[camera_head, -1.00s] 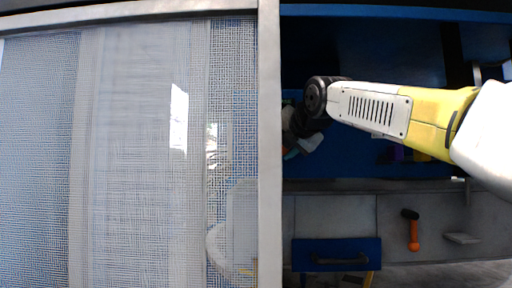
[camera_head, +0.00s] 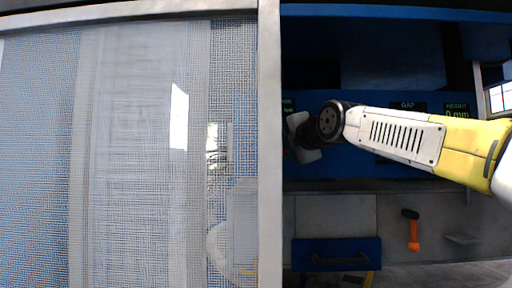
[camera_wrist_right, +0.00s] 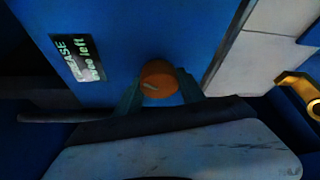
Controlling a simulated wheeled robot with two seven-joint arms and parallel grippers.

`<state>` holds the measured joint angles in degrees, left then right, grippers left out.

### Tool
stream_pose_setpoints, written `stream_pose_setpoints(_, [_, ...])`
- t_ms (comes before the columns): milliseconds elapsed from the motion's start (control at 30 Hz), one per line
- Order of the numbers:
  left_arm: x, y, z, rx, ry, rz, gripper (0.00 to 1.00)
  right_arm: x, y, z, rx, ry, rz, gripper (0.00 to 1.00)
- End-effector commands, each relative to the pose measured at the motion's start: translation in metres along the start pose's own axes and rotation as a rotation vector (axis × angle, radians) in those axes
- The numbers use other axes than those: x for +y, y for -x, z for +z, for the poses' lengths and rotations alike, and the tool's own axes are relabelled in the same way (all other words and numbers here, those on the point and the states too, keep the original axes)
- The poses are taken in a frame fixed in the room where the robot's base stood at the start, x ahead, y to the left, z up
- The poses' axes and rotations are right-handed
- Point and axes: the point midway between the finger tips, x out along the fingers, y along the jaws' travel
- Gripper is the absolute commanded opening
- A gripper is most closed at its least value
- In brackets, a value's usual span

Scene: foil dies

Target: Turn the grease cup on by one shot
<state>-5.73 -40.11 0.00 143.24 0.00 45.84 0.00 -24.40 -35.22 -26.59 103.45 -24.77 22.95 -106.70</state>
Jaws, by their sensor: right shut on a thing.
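The grease cup shows in the right wrist view as a round orange-brown cap (camera_wrist_right: 158,79) with a pale mark, on a blue panel. A dark label (camera_wrist_right: 78,60) with green text reading "GREASE" and a partly legible second line is beside it. My right gripper (camera_wrist_right: 157,88) is shut on the cap, one finger on each side. In the head view my right arm reaches in from the right, and its wrist (camera_head: 331,122) is in front of the blue machine. The cap and the fingertips are hidden there. My left gripper is not in view.
A mesh screen in a pale frame (camera_head: 269,150) fills the left of the head view. Dark "GAP" (camera_head: 407,106) and "HEIGHT" (camera_head: 457,112) displays are on the machine. Below are a blue drawer (camera_head: 337,254) with a handle and an orange-handled tool (camera_head: 413,236). A yellow handle (camera_wrist_right: 298,90) shows at right.

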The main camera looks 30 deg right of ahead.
Motion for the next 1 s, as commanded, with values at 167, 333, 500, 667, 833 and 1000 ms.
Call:
stream_pose_setpoints(167, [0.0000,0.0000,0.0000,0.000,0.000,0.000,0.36,-0.0008,0.0000,-0.0002,-0.001,-0.060,0.024,0.06])
stream_pose_setpoints(333, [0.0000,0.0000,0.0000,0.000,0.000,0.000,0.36,-0.0007,-0.0002,-0.0003,-0.002,-0.086,0.036,0.06])
stream_pose_setpoints(500, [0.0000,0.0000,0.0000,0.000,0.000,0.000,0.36,-0.0007,-0.0002,-0.0003,-0.002,-0.091,0.038,0.06])
stream_pose_setpoints(667, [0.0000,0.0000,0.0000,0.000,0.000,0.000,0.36,-0.0008,-0.0002,-0.0002,-0.002,-0.090,0.038,0.06])
stream_pose_setpoints(833, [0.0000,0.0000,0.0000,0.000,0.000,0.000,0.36,-0.0007,-0.0002,-0.0002,-0.002,-0.090,0.038,0.66])
stream_pose_setpoints(1000, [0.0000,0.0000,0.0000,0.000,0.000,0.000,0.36,-0.0004,-0.0001,-0.0001,-0.003,-0.090,0.038,0.68])
